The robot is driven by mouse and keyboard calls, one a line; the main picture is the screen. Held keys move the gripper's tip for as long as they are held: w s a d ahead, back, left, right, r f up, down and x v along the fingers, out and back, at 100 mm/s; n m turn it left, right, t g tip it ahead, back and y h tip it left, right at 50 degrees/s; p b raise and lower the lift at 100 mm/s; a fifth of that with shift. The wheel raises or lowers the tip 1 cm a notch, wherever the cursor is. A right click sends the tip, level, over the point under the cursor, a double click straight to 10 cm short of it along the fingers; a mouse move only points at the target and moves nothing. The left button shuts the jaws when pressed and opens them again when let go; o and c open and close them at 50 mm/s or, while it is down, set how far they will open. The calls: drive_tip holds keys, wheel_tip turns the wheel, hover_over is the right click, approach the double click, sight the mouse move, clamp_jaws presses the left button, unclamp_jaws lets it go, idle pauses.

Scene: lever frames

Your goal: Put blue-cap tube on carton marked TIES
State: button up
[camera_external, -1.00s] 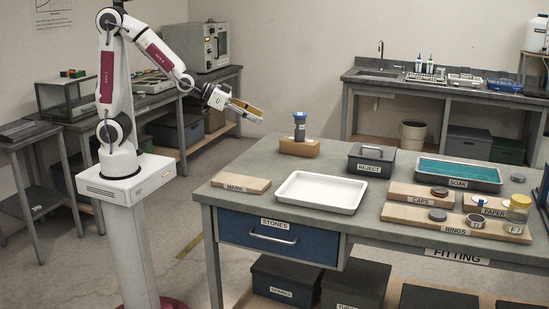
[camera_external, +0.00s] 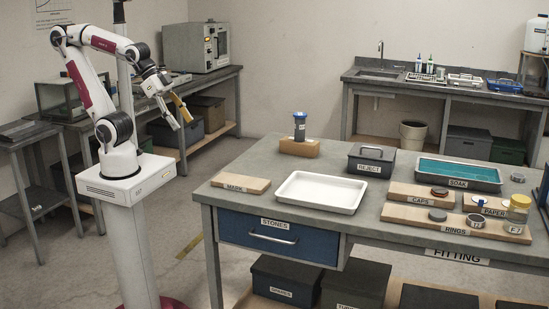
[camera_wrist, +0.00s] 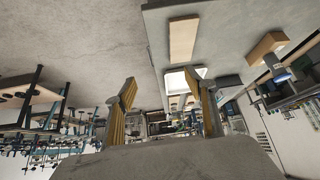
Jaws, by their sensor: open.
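The blue-cap tube (camera_external: 299,127) stands upright on a wooden block (camera_external: 298,147) at the back left of the table. It has a dark body with a pale band. In the wrist view, what looks like the tube (camera_wrist: 279,70) is at the right by the block (camera_wrist: 267,47). My gripper (camera_external: 182,122) is open and empty, tilted down in the air, left of the table and well apart from the tube. Its spread yellow-padded fingers (camera_wrist: 165,92) show in the wrist view. I cannot read a TIES mark on any carton.
The table holds a MARK board (camera_external: 241,185), a white tray (camera_external: 320,192), a REJECT box (camera_external: 371,160), a SOAK tray (camera_external: 459,171) and CAPS and RINGS boards with small items. Dark boxes (camera_external: 285,279) stand below. The air between my gripper and the table looks clear.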

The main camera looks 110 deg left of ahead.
drive_tip(key=s+d+g, duration=0.1)
drive_tip(key=s+d, duration=0.1)
drive_tip(key=s, duration=0.4)
drive_tip(key=shift+s+d+f+m+h, duration=0.2)
drive_tip(key=shift+s+f+m+h, duration=0.1)
drive_tip(key=shift+s+m, duration=0.1)
idle(0.8)
